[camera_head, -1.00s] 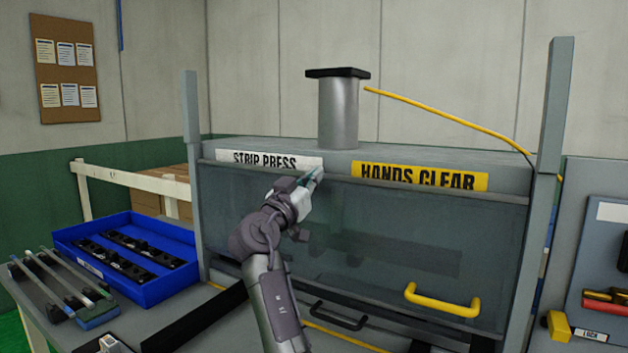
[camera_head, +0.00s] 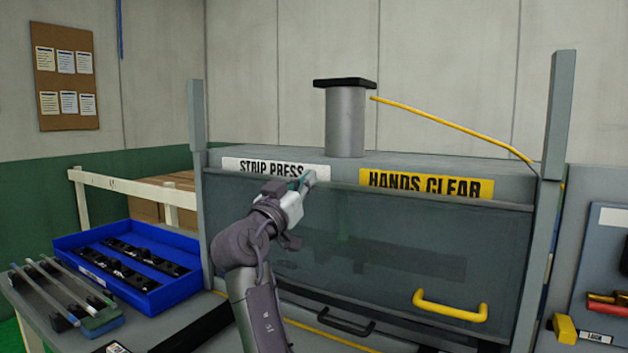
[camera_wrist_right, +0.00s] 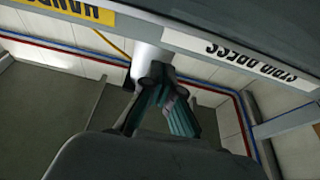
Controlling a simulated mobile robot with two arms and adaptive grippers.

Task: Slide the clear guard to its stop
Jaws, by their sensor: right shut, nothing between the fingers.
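The clear guard (camera_head: 390,255) is a see-through dark panel across the front of the press, between two grey posts. Its top rail crosses just below the STRIP PRESS and HANDS CLEAR labels, overlapping their lower edges. A yellow handle (camera_head: 450,306) is fixed low on its right side. My right gripper (camera_head: 308,178) is shut and empty at the guard's top rail, by the right end of the STRIP PRESS label; I cannot tell whether it touches. Its teal fingers also show in the right wrist view (camera_wrist_right: 160,80). My left gripper is not in view.
The grey press body (camera_head: 400,162) carries a cylinder (camera_head: 345,122) on top. A blue tray (camera_head: 130,262) with black parts and a rack of strips (camera_head: 62,295) are on the left. A tool board (camera_head: 605,260) stands at the right.

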